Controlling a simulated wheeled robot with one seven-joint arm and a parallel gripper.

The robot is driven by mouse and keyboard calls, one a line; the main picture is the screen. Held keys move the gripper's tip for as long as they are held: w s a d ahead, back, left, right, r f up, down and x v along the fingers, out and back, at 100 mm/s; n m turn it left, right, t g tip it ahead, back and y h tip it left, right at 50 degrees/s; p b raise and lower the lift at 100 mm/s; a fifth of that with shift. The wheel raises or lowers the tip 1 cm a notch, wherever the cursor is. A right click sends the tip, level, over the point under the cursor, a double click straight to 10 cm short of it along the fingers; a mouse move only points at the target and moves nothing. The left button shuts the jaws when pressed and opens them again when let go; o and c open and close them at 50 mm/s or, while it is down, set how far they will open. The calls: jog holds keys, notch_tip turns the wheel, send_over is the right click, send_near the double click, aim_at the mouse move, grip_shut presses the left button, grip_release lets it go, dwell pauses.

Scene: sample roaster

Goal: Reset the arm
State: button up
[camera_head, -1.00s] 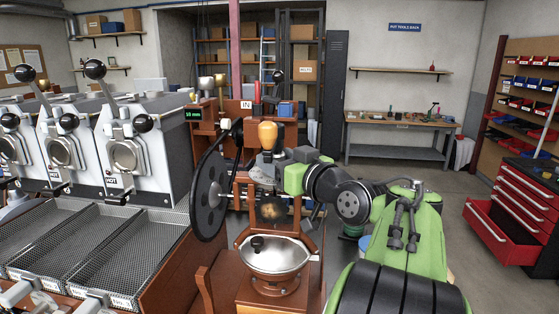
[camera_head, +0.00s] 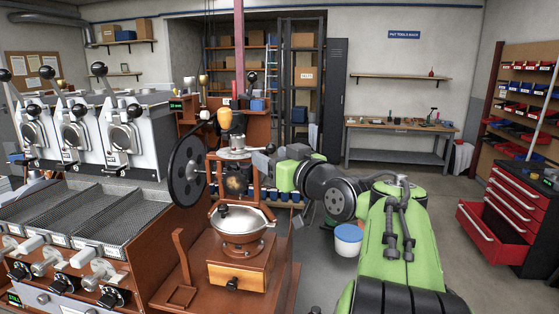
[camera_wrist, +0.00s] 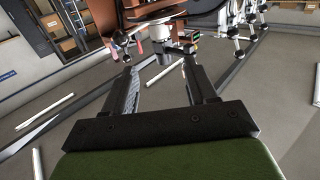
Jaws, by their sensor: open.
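My green and black arm reaches in from the lower right in the head view. My gripper (camera_head: 262,163) is beside the right of the wooden grinder (camera_head: 240,250), near its upper frame; its fingertips are hard to make out there. In the wrist view my gripper (camera_wrist: 162,78) shows two dark fingers spread apart with nothing between them. The grinder has a black flywheel (camera_head: 188,170), a metal bowl (camera_head: 242,222), a front drawer and an orange-wood knob (camera_head: 224,120) on top. Whether the gripper touches the frame cannot be told.
Roasters (camera_head: 125,135) and mesh cooling trays (camera_head: 75,215) fill the left. A red tool cabinet (camera_head: 515,205) with open drawers is at right. Open floor lies before the back workbench (camera_head: 400,140).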

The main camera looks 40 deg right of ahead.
jog(key=shift+w, duration=0.15)
jog(key=s+a+f+n+g+y+p, duration=0.1)
jog(key=s+a+f+g+p, duration=0.15)
jog(key=a, duration=0.65)
jog(key=s+a+f+g+y+p, duration=0.2)
jog(key=s+a+f+g, duration=0.15)
jog(key=a, duration=0.55)
jog(key=s+a+f+g+p, duration=0.1)
jog(key=s+a+f+g, duration=0.1)
jog(key=s+f, duration=0.3)
jog(key=s+a+f+g+p, duration=0.2)
jog(key=s+f, duration=0.4)
jog(key=s, duration=0.5)
jog(key=shift+s+a+g+h, duration=0.2)
jog(key=shift+a+g+h, duration=0.35)
jog(key=shift+g, duration=0.55)
